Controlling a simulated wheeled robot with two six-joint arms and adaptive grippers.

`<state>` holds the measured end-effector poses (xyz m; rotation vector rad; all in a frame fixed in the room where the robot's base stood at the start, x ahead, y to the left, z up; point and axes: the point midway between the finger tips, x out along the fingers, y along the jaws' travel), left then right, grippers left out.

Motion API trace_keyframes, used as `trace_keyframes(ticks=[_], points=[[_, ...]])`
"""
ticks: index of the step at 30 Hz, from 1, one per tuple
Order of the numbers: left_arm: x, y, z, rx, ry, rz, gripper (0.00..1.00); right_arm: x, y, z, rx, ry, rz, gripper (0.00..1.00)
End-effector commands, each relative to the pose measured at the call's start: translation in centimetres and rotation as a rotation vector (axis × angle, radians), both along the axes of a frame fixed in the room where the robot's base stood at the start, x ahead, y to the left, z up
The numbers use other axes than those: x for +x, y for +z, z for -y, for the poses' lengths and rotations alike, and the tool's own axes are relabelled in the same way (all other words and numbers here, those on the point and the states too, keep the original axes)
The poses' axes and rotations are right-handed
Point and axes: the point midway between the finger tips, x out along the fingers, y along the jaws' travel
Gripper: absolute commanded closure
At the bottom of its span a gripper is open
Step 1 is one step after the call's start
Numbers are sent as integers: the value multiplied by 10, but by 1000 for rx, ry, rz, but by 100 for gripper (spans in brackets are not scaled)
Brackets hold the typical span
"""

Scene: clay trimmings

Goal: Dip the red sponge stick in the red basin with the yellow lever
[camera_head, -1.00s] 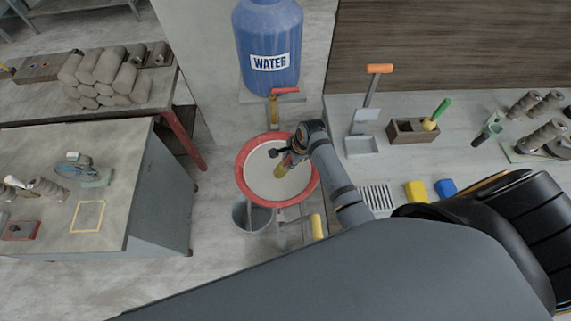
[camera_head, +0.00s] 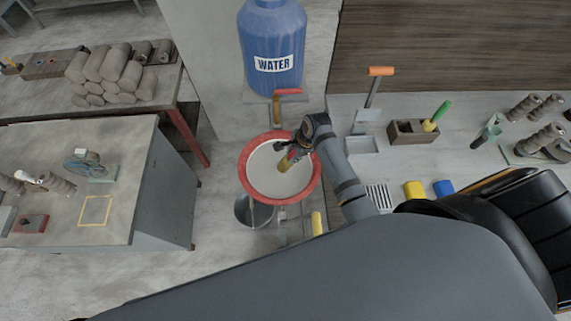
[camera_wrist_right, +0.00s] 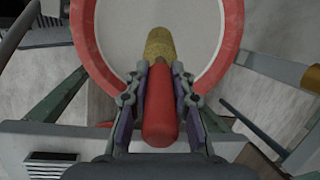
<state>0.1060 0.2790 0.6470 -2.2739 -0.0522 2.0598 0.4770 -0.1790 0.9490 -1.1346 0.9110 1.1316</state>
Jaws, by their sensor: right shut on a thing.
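The red basin (camera_head: 243,182) stands in the middle of the head view, with a flat pale grey inside. Its red rim also curves through the right wrist view (camera_wrist_right: 235,45). My right gripper (camera_head: 291,148) is over the basin, shut on the red sponge stick. In the right wrist view the red handle (camera_wrist_right: 160,115) lies between the fingers (camera_wrist_right: 160,88). Its yellow sponge end (camera_wrist_right: 158,45) points over the basin's inside and shows in the head view (camera_head: 284,163). I cannot tell whether it touches the surface. The yellow lever (camera_head: 317,223) is just below the basin. My left gripper is out of view.
A blue water tank (camera_head: 272,45) with a red-handled tap (camera_head: 288,92) stands behind the basin. A grey bucket (camera_head: 253,213) is beneath it. A workbench (camera_head: 125,200) is at left. The right counter (camera_head: 460,155) holds a scoop, a tool block and several clay pieces.

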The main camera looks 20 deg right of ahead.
Motion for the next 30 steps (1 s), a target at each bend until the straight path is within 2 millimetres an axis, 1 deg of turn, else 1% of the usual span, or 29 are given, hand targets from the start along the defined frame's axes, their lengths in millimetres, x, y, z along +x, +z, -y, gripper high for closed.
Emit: trace_keyframes(ticks=[18, 22, 30], points=[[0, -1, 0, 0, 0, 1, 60, 1, 57, 0, 0, 0, 4, 100], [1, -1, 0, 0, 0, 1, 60, 1, 63, 0, 0, 0, 3, 100], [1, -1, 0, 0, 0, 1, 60, 1, 64, 0, 0, 1, 2, 100]])
